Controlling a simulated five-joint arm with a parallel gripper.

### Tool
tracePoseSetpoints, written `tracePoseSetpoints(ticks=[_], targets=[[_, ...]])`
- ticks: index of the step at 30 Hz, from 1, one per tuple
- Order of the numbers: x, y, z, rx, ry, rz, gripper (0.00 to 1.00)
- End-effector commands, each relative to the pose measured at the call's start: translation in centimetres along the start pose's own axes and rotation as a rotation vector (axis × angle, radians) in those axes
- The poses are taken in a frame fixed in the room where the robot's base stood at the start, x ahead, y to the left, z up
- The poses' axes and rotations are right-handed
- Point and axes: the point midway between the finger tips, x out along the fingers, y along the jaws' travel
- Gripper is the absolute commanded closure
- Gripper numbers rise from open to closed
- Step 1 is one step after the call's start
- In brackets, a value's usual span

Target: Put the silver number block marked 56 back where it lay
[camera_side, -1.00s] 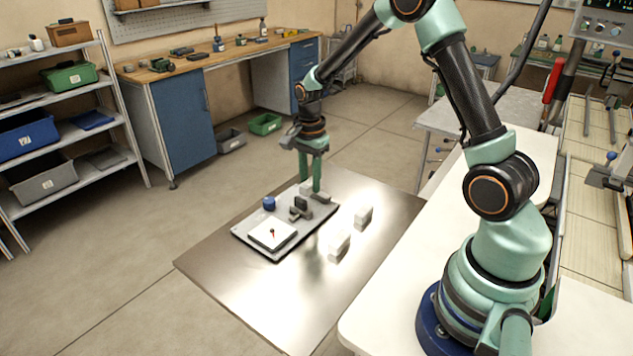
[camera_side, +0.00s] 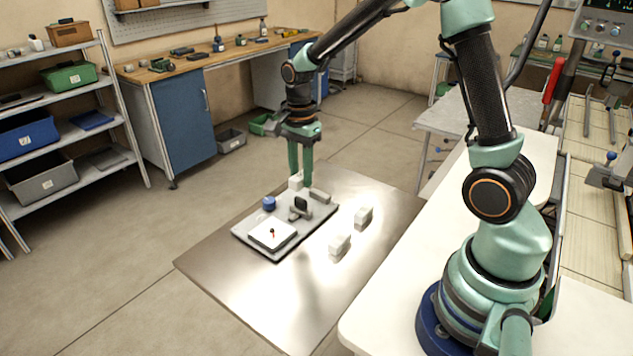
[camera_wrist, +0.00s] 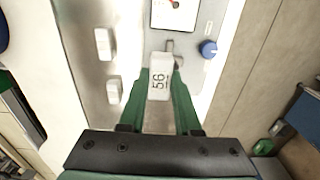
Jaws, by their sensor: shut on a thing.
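The silver block marked 56 (camera_wrist: 159,84) is pinched between the two green fingers of my gripper (camera_wrist: 160,95), its marked face toward the wrist camera. In the side view my gripper (camera_side: 300,178) points down at the far end of the grey board (camera_side: 262,250), and the pale block (camera_side: 295,183) shows at its fingertips. I cannot tell how high the block hangs. Two other pale blocks stand apart on the metal plate, one farther (camera_side: 363,215) and one nearer (camera_side: 340,243); no marks are readable on them.
The board carries a white square dial (camera_side: 273,234), a blue knob (camera_side: 269,202) and a dark upright piece (camera_side: 301,203). The front of the metal plate (camera_side: 270,305) is clear. A white bench (camera_side: 400,300) lies to the right.

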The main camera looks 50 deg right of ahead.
Motion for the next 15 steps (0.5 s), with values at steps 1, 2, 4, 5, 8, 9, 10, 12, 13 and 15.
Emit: tracePoseSetpoints(ticks=[1, 2, 4, 5, 8, 9, 10, 12, 13, 15], targets=[[-1.3, 0.7, 1.6, -0.009, 0.0, -0.006, 1.0], [-2.0, 1.1, 2.4, -0.008, 0.0, -0.007, 1.0], [-3.4, 2.4, 4.3, -0.008, 0.0, -0.007, 1.0], [-4.0, 3.0, 5.0, -0.008, 0.0, -0.007, 1.0], [-5.6, 5.0, 7.2, -0.008, -0.001, -0.007, 1.0], [-6.1, 5.8, 8.0, -0.006, -0.001, -0.006, 1.0], [-6.5, 6.4, 8.5, -0.007, -0.001, -0.006, 1.0], [-7.3, 7.7, 9.5, -0.005, -0.001, -0.005, 1.0], [-7.5, 8.2, 9.9, -0.005, -0.001, -0.004, 1.0], [-8.0, 9.2, 10.6, -0.003, -0.001, -0.003, 1.0]])
